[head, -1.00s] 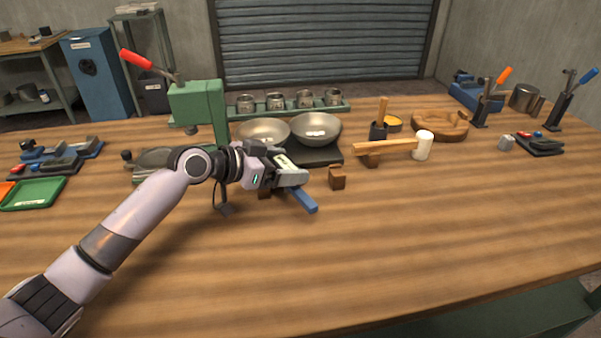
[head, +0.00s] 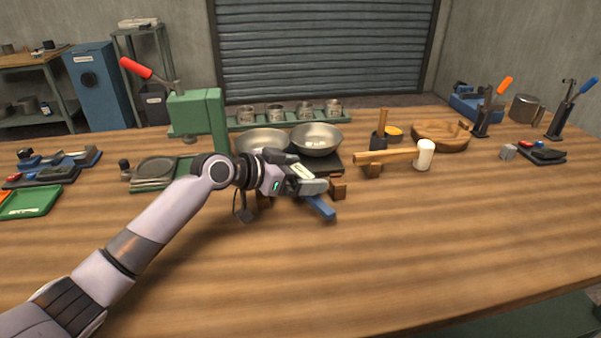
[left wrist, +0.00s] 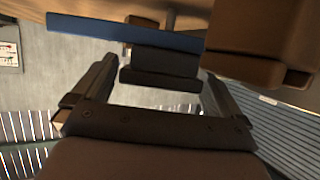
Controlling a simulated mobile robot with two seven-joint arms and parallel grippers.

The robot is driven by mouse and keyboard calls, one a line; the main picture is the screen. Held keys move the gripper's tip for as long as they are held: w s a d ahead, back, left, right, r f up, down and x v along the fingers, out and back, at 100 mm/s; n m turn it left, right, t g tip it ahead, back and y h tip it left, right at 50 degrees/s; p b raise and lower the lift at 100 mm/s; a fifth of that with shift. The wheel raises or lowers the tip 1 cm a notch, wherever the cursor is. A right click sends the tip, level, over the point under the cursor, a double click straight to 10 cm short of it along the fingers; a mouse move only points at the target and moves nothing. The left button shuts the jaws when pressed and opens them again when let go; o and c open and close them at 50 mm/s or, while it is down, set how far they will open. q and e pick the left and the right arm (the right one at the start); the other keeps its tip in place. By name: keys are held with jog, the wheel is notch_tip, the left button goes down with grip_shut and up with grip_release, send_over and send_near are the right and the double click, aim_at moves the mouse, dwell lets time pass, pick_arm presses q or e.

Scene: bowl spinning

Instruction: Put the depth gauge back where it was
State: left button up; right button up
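The depth gauge shows in the head view as a blue bar (head: 320,207) jutting out beyond my left gripper (head: 308,186). In the left wrist view its blue bar (left wrist: 125,33) runs across the top, with a dark block (left wrist: 165,65) between the fingertips of my left gripper (left wrist: 162,80). The gripper looks shut on this dark block and holds the gauge. In the wrist view a brown wooden block (left wrist: 265,40) is close at right. My right gripper is out of view.
A green press (head: 197,112) with a red handle is behind the arm. A mallet (head: 390,156) rests to the right. The front of the table (head: 400,240) is clear.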

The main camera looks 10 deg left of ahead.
pick_arm(q)
jog(key=shift+r, duration=0.1)
jog(key=shift+s+a+r+p, duration=0.2)
jog(key=shift+s+a+p, duration=0.1)
jog(key=shift+p, duration=0.1)
jog(key=p+v, duration=0.4)
jog(key=v, duration=0.7)
jog(key=shift+s, duration=0.1)
